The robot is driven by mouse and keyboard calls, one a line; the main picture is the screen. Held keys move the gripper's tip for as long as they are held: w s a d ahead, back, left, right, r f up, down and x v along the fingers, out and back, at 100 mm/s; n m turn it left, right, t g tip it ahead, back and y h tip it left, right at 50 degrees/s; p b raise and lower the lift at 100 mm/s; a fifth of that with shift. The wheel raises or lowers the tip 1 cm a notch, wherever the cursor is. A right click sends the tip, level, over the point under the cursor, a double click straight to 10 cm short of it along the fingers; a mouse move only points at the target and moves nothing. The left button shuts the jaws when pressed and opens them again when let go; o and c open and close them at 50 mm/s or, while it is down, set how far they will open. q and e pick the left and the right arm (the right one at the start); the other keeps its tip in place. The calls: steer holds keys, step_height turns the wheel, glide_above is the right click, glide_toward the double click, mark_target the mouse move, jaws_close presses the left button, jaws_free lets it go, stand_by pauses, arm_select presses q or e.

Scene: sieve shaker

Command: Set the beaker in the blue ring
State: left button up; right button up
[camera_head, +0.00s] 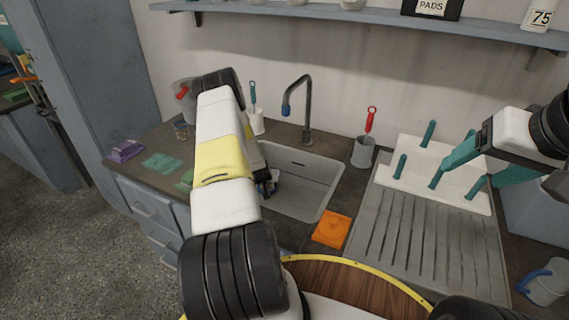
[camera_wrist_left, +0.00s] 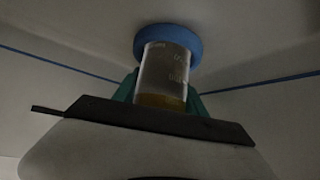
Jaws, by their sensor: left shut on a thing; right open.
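In the left wrist view, a clear beaker (camera_wrist_left: 166,68) with pale markings and a yellowish band stands between the teal fingers of my left gripper (camera_wrist_left: 160,92), which is shut on it. The blue ring (camera_wrist_left: 194,42) shows around the beaker's far end. I cannot tell whether the beaker is seated in it or only in line with it. In the head view my left arm hides most of that gripper, the beaker and the ring at the sink's left side. My right gripper (camera_head: 464,184) is open and empty over the white peg board.
The grey sink (camera_head: 300,203) has a faucet (camera_head: 306,108) behind it. An orange pad (camera_head: 332,229) lies at its front right. A grey cup with a red-handled tool (camera_head: 363,152) stands to its right. The white peg board (camera_head: 410,150) stands behind the ribbed drainboard (camera_head: 425,240).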

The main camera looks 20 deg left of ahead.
arm_select(q)
steer(key=o, duration=1.4)
steer(key=shift+f, duration=0.1)
